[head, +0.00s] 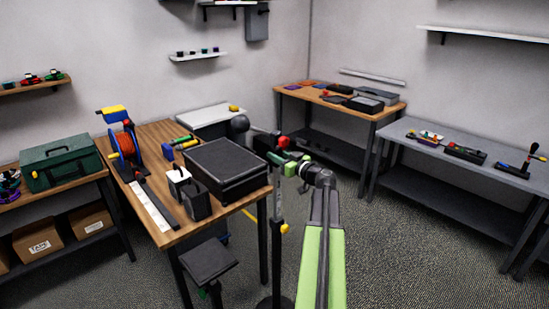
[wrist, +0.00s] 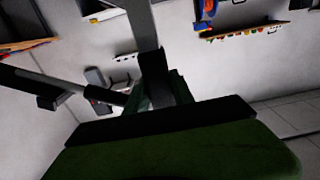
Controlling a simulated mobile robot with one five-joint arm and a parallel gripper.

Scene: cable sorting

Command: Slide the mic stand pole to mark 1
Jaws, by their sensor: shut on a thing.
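The mic stand pole (head: 278,207) stands upright just right of the wooden table's corner in the head view. A yellow knob (head: 285,229) sits low on the pole, and part of the dark base shows at the bottom edge. My gripper (head: 284,161) is at the upper part of the stand, shut on the pole. A red piece (head: 283,142) shows just above it. In the wrist view a grey bar, likely the pole (wrist: 144,24), runs down into a black block (wrist: 155,66) in front of my gripper (wrist: 158,95). I cannot make out mark 1.
The wooden table (head: 150,136) close on the left holds a black case (head: 225,168), a cable reel (head: 125,141) and small boxes. A dark stool-like seat (head: 208,260) stands below its front edge. A grey bench (head: 440,158) is at the right. Carpet between is clear.

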